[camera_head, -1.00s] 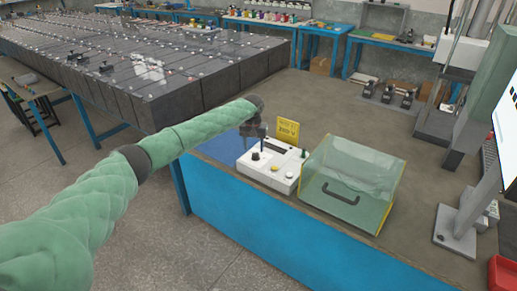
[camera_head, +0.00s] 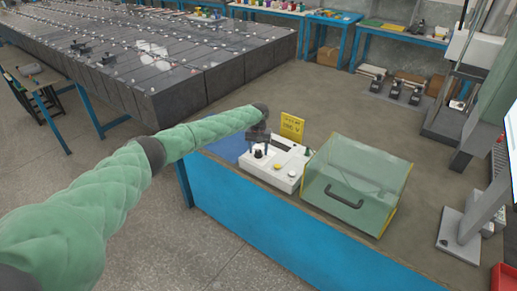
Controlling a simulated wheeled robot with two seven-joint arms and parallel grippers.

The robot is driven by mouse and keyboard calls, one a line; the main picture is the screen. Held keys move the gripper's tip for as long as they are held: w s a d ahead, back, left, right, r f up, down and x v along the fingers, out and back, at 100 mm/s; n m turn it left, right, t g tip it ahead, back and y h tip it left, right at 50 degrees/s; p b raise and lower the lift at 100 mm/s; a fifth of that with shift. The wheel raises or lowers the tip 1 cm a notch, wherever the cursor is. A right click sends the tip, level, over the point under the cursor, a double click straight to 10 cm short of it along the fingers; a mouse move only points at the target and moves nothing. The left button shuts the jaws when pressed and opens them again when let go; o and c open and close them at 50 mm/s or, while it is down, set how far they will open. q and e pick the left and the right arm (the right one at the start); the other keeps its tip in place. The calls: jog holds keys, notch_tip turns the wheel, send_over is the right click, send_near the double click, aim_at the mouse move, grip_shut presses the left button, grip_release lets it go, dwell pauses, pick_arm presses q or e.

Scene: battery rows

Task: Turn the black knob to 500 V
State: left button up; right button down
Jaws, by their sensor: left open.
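The black knob (camera_head: 258,154) sits on the left part of the white tester box (camera_head: 286,180), which stands on the workbench. A yellow sign (camera_head: 292,126) stands behind the box; its lettering is too small to read. My left gripper (camera_head: 257,143) is open and points down just above the knob. Its dark fingers overlap the knob's top in the picture, and I cannot tell whether they touch it. The knob's pointer and scale are too small to read. My right gripper is not in view.
A clear case with yellow edges and a black handle (camera_head: 344,197) stands right of the tester. A blue mat (camera_head: 228,148) lies to its left. A grey metal stand (camera_head: 462,232) is at the right. The bench behind is mostly clear. Rows of batteries (camera_head: 180,60) fill the upper left.

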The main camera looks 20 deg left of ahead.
pick_arm(q)
jog(key=shift+f, duration=0.2)
jog(key=c, duration=1)
jog(key=shift+o, duration=0.2)
